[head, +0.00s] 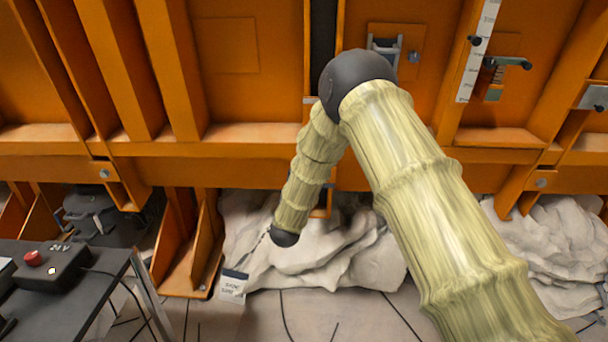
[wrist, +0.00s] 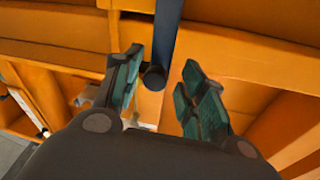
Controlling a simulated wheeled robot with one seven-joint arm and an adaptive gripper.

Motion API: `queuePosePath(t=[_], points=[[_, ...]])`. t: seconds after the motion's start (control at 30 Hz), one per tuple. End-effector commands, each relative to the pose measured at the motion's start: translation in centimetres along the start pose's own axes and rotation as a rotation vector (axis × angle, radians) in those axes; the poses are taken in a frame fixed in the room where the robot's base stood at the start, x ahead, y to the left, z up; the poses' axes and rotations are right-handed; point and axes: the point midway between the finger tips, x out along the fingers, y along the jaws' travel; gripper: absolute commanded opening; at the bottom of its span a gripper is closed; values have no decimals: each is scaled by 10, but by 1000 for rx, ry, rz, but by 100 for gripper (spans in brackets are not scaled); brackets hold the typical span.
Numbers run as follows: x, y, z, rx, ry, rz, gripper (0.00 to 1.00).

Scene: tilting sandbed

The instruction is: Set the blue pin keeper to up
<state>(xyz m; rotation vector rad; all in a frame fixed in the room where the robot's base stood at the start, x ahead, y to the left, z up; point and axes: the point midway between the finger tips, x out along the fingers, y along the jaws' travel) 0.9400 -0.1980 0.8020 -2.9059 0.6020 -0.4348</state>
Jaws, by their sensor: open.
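A dark blue bar (wrist: 168,28), which looks like the blue pin keeper, comes down from the top of the wrist view and ends in a round black knob (wrist: 154,76). My gripper (wrist: 163,58) is open, with one green-padded finger on each side of the knob. The knob lies nearer the left finger; I cannot tell whether it touches. In the head view my arm covers this area, so neither the keeper nor my gripper can be made out clearly there.
An orange ribbed steel wall (head: 230,45) fills the back. A white scale (head: 478,50) and a green block with a black-knobbed lever (head: 495,82) are on its right. Pale rock-like sand (head: 340,255) lies below. A desk with a red-button box (head: 55,265) stands at left.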

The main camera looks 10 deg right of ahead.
Motion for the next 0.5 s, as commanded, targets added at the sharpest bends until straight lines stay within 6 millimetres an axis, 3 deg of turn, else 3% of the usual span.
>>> queuePosePath(t=[0.17,0.5], points=[[-14,0,2,-1,-3,-1,41],[-74,2,1,-1,-2,1,41]])
